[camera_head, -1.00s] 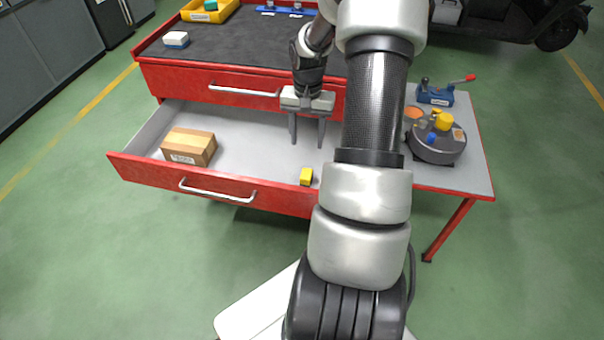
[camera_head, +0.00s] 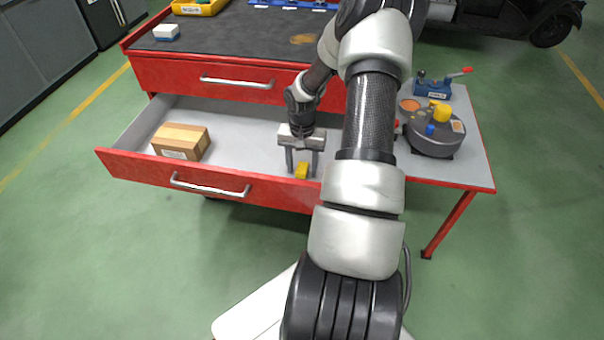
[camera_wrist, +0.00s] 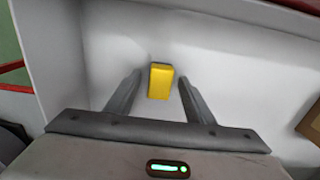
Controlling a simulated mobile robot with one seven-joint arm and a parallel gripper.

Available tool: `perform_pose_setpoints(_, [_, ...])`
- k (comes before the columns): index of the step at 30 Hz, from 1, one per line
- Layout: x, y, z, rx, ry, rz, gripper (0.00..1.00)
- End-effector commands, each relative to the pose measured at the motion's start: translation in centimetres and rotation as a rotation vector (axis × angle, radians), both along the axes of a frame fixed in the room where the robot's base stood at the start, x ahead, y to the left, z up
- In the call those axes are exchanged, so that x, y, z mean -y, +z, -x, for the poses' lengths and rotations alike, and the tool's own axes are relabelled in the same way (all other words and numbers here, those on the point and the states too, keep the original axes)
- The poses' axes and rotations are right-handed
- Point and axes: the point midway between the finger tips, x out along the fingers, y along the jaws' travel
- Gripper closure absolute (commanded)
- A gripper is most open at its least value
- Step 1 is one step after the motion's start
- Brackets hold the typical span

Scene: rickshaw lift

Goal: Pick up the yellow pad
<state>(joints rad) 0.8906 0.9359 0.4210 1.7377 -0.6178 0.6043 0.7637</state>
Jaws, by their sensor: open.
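The yellow pad (camera_head: 302,171) is a small yellow block lying on the floor of the open drawer (camera_head: 245,150), near its front wall. My gripper (camera_head: 302,172) is down in the drawer, its fingers pointing down at the pad. In the wrist view the pad (camera_wrist: 161,81) lies between the fingertips of my open gripper (camera_wrist: 158,82), with a gap on each side. Neither finger visibly touches it. How high the fingertips are above the drawer floor is hard to tell.
A cardboard box (camera_head: 181,142) sits in the drawer's left part. The red drawer front (camera_head: 130,167) with its handle (camera_head: 210,187) stands close to my gripper. A side shelf at right holds a round grey device (camera_head: 433,140) and a blue clamp (camera_head: 433,90).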

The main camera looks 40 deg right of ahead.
Motion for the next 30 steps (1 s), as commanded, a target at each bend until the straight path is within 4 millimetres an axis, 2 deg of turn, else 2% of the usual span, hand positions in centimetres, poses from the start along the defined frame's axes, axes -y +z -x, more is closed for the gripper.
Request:
perform_pose_setpoints(8, [0.0,-0.4,0.0,0.001,0.001,0.001,0.52])
perform_pose_setpoints(16, [0.0,-0.4,0.0,0.001,0.001,0.001,0.95])
perform_pose_setpoints(24, [0.0,-0.1,0.0,0.001,0.001,0.001,0.96])
perform_pose_setpoints(26, [0.0,0.5,-0.1,0.001,0.000,0.002,0.96])
perform_pose_setpoints(30, [0.1,3.1,-0.1,0.003,0.000,0.004,0.96])
